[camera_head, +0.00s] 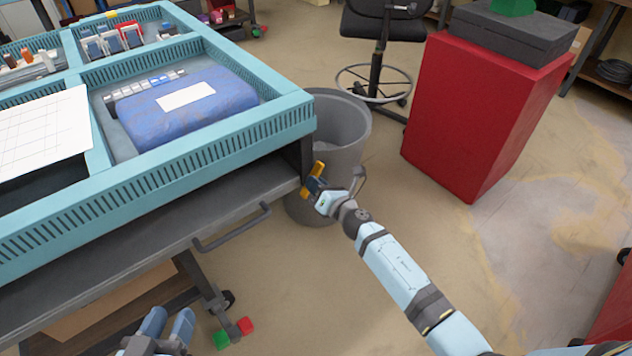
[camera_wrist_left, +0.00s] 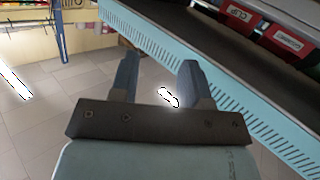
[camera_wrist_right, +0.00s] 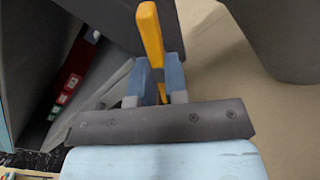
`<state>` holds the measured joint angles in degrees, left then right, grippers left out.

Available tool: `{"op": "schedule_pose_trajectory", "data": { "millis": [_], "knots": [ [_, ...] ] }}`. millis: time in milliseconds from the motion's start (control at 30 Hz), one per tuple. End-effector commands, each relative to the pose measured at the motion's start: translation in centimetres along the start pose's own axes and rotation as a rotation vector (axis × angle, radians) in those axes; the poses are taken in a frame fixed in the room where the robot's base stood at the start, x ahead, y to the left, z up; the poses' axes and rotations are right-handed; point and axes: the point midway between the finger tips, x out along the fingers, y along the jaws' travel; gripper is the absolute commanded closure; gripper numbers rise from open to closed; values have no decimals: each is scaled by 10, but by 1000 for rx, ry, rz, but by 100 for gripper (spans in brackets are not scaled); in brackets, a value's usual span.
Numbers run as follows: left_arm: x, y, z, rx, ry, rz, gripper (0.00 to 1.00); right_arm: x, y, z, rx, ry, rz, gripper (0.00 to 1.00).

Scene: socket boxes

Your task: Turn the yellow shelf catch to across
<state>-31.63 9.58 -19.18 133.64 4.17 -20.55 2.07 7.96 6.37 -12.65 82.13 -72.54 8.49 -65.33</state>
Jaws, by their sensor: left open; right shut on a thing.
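The yellow shelf catch (camera_head: 313,178) is at the near right corner of the cart, beside the dark corner post. In the right wrist view the catch (camera_wrist_right: 150,35) is a yellow bar running up from between the fingers. My right gripper (camera_head: 318,184) is shut on it, and its fingers (camera_wrist_right: 158,80) show on both sides of the bar. The far end of the catch sticks out beyond the fingertips. My left gripper (camera_head: 168,325) is open and empty, low in front of the cart. In the left wrist view its fingers (camera_wrist_left: 158,75) are apart with nothing between them.
The blue-rimmed cart (camera_head: 200,137) fills the left, with a dark lower shelf (camera_head: 110,240) and a grey handle (camera_head: 235,228). A grey bin (camera_head: 345,125) stands close behind my right gripper. A red cabinet (camera_head: 480,110) stands further right.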

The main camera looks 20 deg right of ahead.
Motion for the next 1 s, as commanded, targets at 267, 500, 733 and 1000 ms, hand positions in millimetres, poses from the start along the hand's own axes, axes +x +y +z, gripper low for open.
{"op": "schedule_pose_trajectory", "data": {
  "millis": [267, 500, 733, 1000],
  "knots": [
    [-3, -8, 9, 16, -67, -24, 57, 0, 0, 1, 262, 2, -1, 100],
    [-10, -13, 30, 19, -160, -47, 57, 0, 1, 1, 490, 2, -1, 100],
    [-16, -22, 42, 19, -234, -77, 57, 0, 1, 1, 694, 1, -1, 100],
    [-24, -24, 54, 21, -293, -92, 57, 0, 0, 0, 873, 1, -1, 100]
  ]
}}
